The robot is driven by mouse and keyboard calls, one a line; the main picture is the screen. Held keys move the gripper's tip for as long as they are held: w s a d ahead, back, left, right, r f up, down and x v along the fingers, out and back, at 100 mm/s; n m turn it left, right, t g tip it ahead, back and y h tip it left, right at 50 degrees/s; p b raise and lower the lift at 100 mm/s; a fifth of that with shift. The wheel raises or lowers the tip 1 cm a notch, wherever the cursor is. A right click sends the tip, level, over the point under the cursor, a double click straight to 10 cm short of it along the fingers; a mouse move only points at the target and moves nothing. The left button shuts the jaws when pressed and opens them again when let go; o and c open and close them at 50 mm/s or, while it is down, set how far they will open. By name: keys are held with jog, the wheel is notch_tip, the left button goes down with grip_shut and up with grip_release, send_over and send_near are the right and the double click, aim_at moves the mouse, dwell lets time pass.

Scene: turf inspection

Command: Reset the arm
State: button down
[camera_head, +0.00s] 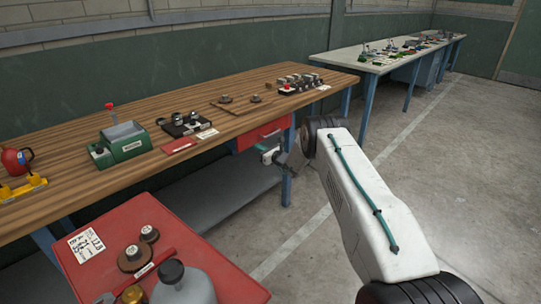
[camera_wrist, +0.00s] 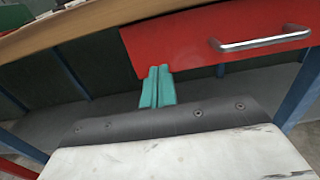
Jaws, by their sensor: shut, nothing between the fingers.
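My gripper (camera_wrist: 158,72) shows in the wrist view as two teal fingers pressed together, with nothing between them. It points toward the underside of the wooden workbench, just in front of a red drawer (camera_wrist: 190,45) with a metal handle (camera_wrist: 262,41). In the head view my white arm reaches forward from the lower right. Its end, with the gripper (camera_head: 268,156), is beside the front edge of the wooden workbench (camera_head: 75,110), near the red drawer (camera_head: 262,134). The fingertips are small there, and I cannot tell whether they touch the drawer.
A red table (camera_head: 200,252) with round weights, a bottle and a card stands at the lower left. The wooden bench carries a green box (camera_head: 125,140), a red kettle (camera_head: 16,160) and several tools. A second bench (camera_head: 350,58) stands farther back. The concrete floor at right is clear.

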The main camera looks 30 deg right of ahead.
jog(key=v, duration=0.7)
jog(key=shift+s+d, duration=0.15)
jog(key=shift+d, duration=0.35)
